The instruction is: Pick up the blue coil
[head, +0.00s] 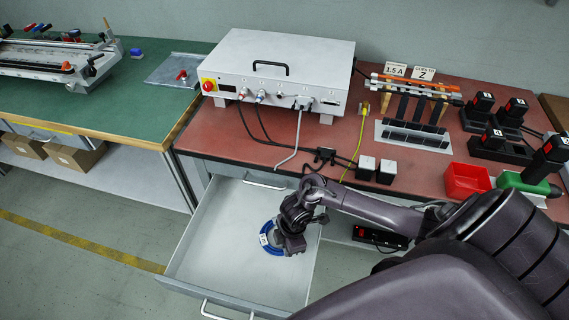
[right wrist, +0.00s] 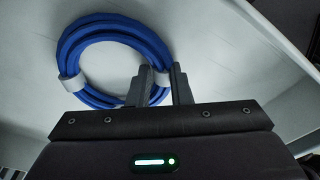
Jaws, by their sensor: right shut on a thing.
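The blue coil (head: 265,238) is a bundled blue cable in the open drawer (head: 214,250). In the right wrist view the coil (right wrist: 75,50) shows white bands around it, at its left and at its right side. My right gripper (head: 290,245) is down in the drawer at the coil's right side. In the right wrist view its fingers (right wrist: 163,84) are closed on the coil's right edge. The coil's underside and the exact grip are partly hidden by the fingers and gripper body. My left gripper is in neither view.
The red-brown worktop (head: 250,152) overhangs the drawer's back, with a white control box (head: 275,75) on it. Black and white blocks (head: 376,168) and a red bin (head: 465,181) stand near its front edge. The drawer floor around the coil is clear.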

